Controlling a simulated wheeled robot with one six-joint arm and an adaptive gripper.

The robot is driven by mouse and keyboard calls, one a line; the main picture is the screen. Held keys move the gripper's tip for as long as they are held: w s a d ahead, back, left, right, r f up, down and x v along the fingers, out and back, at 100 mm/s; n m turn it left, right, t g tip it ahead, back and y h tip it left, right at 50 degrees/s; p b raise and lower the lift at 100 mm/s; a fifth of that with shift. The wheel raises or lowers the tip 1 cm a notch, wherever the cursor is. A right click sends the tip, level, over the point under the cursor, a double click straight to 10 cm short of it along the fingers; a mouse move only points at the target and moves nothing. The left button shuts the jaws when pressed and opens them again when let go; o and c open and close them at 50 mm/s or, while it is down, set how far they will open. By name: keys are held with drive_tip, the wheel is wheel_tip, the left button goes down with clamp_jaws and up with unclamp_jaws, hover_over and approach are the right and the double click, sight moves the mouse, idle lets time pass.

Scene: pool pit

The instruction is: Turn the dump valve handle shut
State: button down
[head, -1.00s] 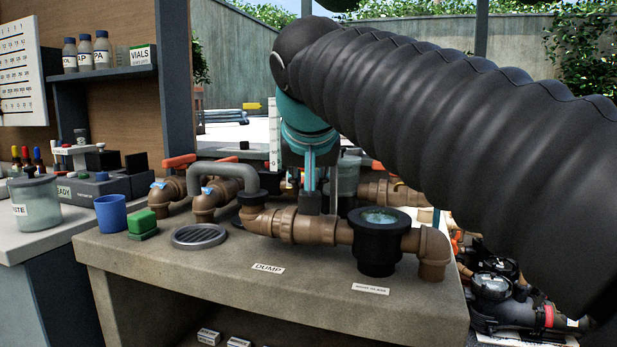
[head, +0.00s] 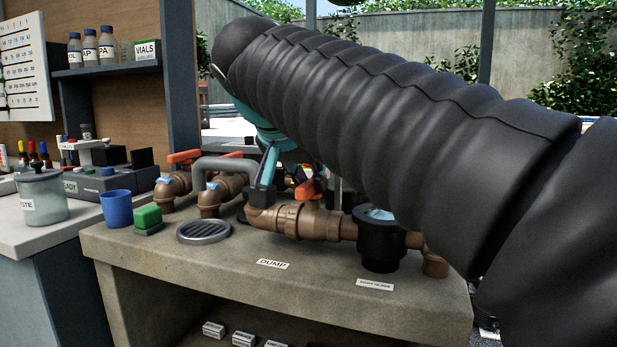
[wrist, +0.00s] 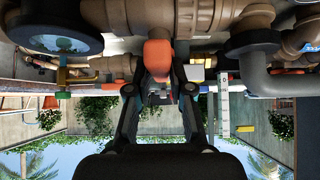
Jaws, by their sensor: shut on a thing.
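The brown dump valve (head: 300,220) sits in the pipe run on the bench, behind the DUMP label (head: 273,264). Its orange handle (head: 308,190) shows partly above the valve body in the head view. The handle (wrist: 158,58) also lies between the fingers in the wrist view. My gripper (wrist: 159,76) is shut on the handle. In the head view one finger of my gripper (head: 264,176) shows, slanted down beside the handle. My arm hides much of the gripper there, and how far the handle is turned is hard to tell.
A dark sight glass pot (head: 380,242) stands right of the valve. A grey bent pipe (head: 224,166) and another orange-handled valve (head: 176,180) stand to the left. The bench front is clear.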

drive_tip(key=shift+f, duration=0.2)
drive_tip(key=c, duration=1)
unclamp_jaws()
drive_tip(key=shift+c, duration=0.2)
drive_tip(key=shift+r, duration=0.1)
drive_tip(key=shift+s+a+r, duration=0.1)
drive_tip(key=shift+s+r, duration=0.05)
drive_tip(key=shift+r, duration=0.05)
drive_tip(key=v, duration=1.1)
drive_tip(key=shift+s+r, duration=0.15)
drive_tip(key=shift+s, duration=0.05)
drive_tip(key=shift+a, duration=0.1)
